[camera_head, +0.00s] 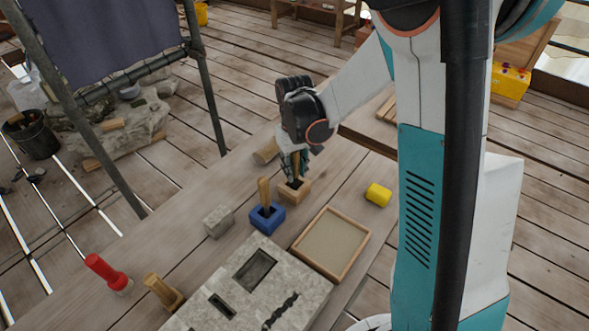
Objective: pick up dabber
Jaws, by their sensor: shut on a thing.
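My gripper (296,164) points down over a light wooden block holder (293,191) with a dark opening. It is shut on a slim wooden handle (296,169), which seems to be the dabber. The fingers cover much of the handle. Its lower end is at or in the holder's opening; I cannot tell how deep. A similar wooden handle (264,190) stands upright in a blue block holder (267,217), to the left and nearer.
A shallow wood-framed tray (366,238), a grey stone slab with recesses (285,270), a small grey block (218,221) and a yellow cylinder (378,194) are around the holders.

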